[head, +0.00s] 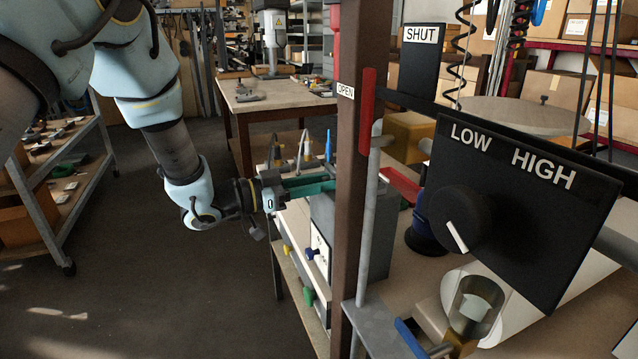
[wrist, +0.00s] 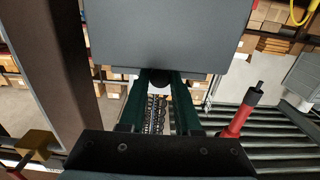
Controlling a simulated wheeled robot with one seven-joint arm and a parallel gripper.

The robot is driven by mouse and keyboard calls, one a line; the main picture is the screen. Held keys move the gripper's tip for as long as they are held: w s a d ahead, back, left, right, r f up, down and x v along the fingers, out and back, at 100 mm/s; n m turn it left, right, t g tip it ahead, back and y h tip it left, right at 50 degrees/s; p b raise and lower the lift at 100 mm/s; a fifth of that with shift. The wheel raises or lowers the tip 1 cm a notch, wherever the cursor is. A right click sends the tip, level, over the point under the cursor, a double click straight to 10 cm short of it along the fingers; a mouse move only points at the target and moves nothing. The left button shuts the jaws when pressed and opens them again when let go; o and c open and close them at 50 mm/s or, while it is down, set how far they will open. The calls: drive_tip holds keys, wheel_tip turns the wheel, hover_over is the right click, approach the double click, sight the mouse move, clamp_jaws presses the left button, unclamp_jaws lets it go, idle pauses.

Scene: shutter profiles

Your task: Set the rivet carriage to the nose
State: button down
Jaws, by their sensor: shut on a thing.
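My gripper (head: 312,186) reaches in from the left in the head view, with its green fingers at the top of a grey housing (head: 350,232) on the bench. I cannot tell for sure whether this block is the rivet carriage. No part is clearly marked as the nose. A brown post hides part of the bench beside the gripper in the head view.
The brown post (head: 358,120), a grey rod and a red handle (head: 367,110) stand right of my gripper. A LOW/HIGH dial panel (head: 540,215) is in the right foreground. A red-handled tool (wrist: 240,118) is right of the fingers. Open floor (head: 170,290) lies below my arm.

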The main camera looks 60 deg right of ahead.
drive_tip(key=b+x, duration=0.2)
drive_tip(key=x, duration=0.2)
drive_tip(key=shift+d+f, duration=0.15)
drive_tip(key=shift+d, duration=0.05)
drive_tip(key=shift+s+d, duration=0.25)
drive_tip(key=shift+d, duration=0.05)
drive_tip(key=shift+s, duration=0.1)
drive_tip(key=c, duration=0.6)
unclamp_jaws()
drive_tip(key=shift+d, duration=0.1)
drive_tip(key=shift+b+v, duration=1.7)
drive_tip(key=shift+v, duration=3.7)
